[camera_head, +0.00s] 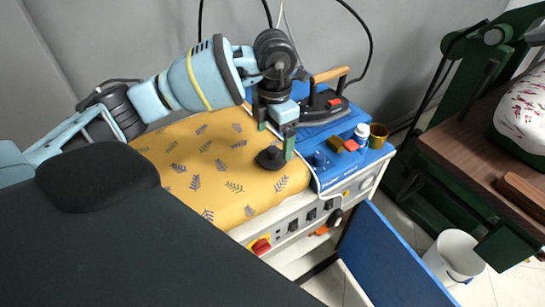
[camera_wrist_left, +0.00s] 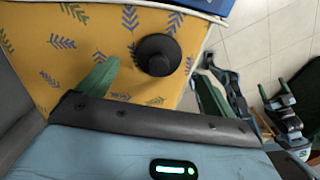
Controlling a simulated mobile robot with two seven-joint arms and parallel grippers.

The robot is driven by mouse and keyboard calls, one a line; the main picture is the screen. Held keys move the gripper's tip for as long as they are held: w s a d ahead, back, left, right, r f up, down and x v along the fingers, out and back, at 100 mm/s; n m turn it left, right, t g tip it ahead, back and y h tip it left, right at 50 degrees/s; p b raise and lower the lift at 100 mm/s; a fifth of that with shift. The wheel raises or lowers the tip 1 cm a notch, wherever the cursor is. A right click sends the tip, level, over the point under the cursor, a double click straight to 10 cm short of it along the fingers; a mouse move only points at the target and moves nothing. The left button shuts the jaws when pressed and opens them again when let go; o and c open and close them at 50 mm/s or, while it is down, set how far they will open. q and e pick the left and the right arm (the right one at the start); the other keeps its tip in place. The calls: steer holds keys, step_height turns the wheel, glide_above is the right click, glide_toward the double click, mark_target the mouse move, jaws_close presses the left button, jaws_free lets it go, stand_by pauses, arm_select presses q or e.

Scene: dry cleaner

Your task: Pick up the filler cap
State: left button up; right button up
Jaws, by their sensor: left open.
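The filler cap appears to be the black round cap with a raised knob (camera_head: 271,158), lying on the yellow leaf-patterned pad (camera_head: 190,160). It also shows in the left wrist view (camera_wrist_left: 158,54). My left gripper (camera_head: 276,134) points down above the cap, its green fingers apart. In the left wrist view the cap is clear ahead of the gripper body, with nothing held. I cannot tell the exact height gap between fingertips and cap.
A control panel runs along the front. A white bucket (camera_head: 455,258) stands on the floor.

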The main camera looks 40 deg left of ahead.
mark_target(273, 148)
arm_select(q)
steer(key=shift+s+a+f, duration=0.1)
steer(key=shift+f, duration=1.2)
steer(key=shift+s+f, duration=0.1)
steer(key=shift+f, duration=1.2)
steer(key=c, duration=1.1)
steer(key=shift+o, duration=0.2)
steer(key=shift+r, duration=0.1)
steer(key=shift+r, duration=0.5)
steer(key=shift+s+d+r, duration=0.15)
steer(key=shift+d+r, duration=0.15)
steer(key=shift+r, duration=0.35)
steer(key=shift+s+d+r, duration=0.15)
steer(key=shift+d+r, duration=0.1)
steer(key=shift+r, duration=0.35)
steer(key=s+d+r, duration=0.1)
steer(key=s+d, duration=0.7)
steer(key=d, duration=0.4)
steer(key=shift+d+r, duration=0.15)
steer(key=shift+r, duration=0.05)
